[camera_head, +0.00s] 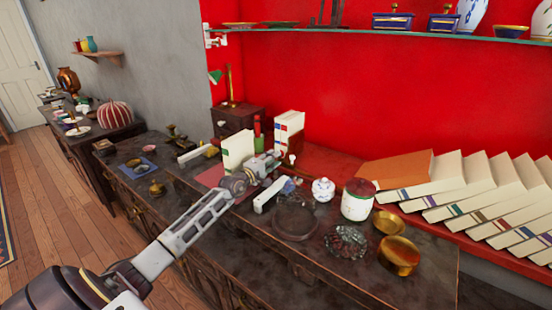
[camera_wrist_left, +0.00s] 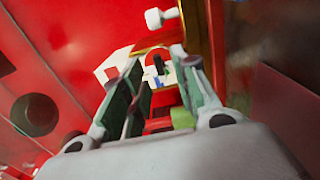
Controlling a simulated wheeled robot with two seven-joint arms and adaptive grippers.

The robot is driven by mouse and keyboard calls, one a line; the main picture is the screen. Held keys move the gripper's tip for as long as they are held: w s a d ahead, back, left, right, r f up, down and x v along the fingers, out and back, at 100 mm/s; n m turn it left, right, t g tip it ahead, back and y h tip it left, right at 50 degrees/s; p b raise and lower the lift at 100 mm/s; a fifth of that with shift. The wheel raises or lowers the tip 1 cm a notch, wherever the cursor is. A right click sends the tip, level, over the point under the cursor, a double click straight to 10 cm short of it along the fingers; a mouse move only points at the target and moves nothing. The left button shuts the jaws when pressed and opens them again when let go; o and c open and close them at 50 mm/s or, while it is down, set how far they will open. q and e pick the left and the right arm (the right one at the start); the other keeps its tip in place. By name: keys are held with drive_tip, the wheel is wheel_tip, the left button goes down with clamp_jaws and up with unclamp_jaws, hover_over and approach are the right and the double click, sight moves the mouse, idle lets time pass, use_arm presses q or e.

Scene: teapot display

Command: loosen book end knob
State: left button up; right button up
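My left gripper (camera_head: 266,165) reaches in over the dark cabinet top, close in front of the upright white books (camera_head: 238,150). In the left wrist view its two fingers (camera_wrist_left: 155,75) stand apart, open, with a gap between them. A small white knob-like piece (camera_wrist_left: 160,17) shows just beyond and above the fingertips, apart from them. A white block with red and blue marks (camera_wrist_left: 162,72) shows past the fingers. More upright white books (camera_head: 289,124) stand behind the gripper. I cannot clearly make out the book end in the head view; the arm may cover part of it. My right gripper is not in view.
A lidded blue-and-white pot (camera_head: 323,189), a white jar (camera_head: 357,199), a glass dish (camera_head: 345,242) and brass bowls (camera_head: 399,255) stand right of the gripper. A row of leaning books (camera_head: 465,195) lies at the right. A glass shelf (camera_head: 380,33) crosses the red wall above.

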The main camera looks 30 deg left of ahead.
use_arm(q)
drive_tip(key=shift+w, duration=0.6)
drive_tip(key=shift+w+d, duration=0.1)
drive_tip(key=shift+w, duration=0.55)
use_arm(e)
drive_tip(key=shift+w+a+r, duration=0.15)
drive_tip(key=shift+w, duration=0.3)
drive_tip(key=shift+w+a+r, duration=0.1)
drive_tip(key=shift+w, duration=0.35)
use_arm(q)
drive_tip(key=shift+w, duration=0.1)
drive_tip(key=shift+c, duration=0.2)
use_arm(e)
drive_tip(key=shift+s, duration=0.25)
use_arm(q)
clamp_jaws()
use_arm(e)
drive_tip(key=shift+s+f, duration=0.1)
